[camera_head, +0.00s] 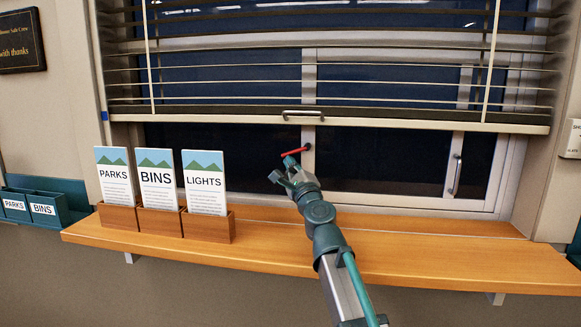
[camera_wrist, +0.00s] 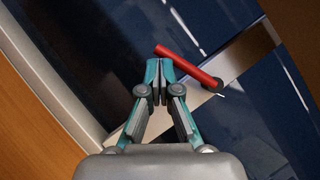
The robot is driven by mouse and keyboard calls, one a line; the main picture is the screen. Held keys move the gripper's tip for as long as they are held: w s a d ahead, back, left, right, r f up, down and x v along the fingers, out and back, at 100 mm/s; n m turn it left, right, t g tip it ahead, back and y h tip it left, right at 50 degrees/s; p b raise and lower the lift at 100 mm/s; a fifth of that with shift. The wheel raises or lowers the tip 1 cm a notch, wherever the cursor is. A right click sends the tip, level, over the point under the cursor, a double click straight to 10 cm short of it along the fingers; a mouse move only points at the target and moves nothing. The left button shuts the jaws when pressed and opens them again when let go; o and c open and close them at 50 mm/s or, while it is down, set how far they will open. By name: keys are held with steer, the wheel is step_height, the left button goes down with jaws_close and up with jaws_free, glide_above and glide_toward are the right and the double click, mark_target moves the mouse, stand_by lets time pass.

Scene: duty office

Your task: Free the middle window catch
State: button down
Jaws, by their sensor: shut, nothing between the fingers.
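The window catch is a red lever (camera_head: 295,151) on the middle upright of the window frame, just below the blind's bottom rail. In the wrist view the red lever (camera_wrist: 188,66) runs slantwise from a dark round pivot (camera_wrist: 213,85) on the pale upright. My gripper (camera_head: 287,170) is in front of the window, just below the lever's free end. In the wrist view my gripper (camera_wrist: 154,82) has its teal fingertips together and empty, close to the lever's free end. I cannot tell whether they touch it.
A slatted blind (camera_head: 300,115) with a handle (camera_head: 302,113) hangs just above the catch. A wooden sill (camera_head: 400,245) holds wooden leaflet holders (camera_head: 208,226) left of my arm. The sill's right half is clear. A vertical handle (camera_head: 456,175) is on the right window frame.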

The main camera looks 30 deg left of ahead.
steer(key=shift+s, duration=0.1)
stand_by(0.3)
steer(key=v, duration=1.2)
